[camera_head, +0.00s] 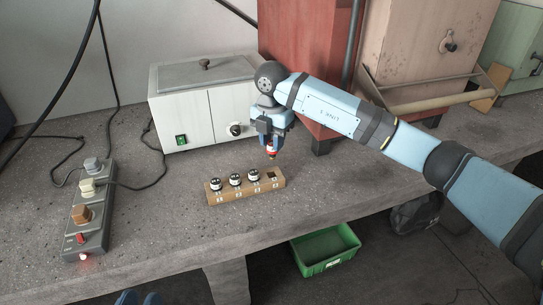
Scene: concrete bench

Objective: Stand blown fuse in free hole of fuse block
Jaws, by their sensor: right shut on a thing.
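The blown fuse (271,151), with a red and white body and a yellowish lower end, is held in my right gripper (270,143). The gripper is shut on it, pointing down, and the fuse hangs roughly upright above the right end of the fuse block. The wooden fuse block (246,193) lies on the bench, with three black-and-white fuses standing in it. The free hole (272,176) is a dark square at its right end, below the held fuse with a visible gap. Blue parts at the bottom left edge may be my left gripper, mostly cut off.
A white box appliance (185,110) stands behind the block. A red cabinet (300,60) stands behind my right arm. A green bin (325,250) is below the bench's front edge.

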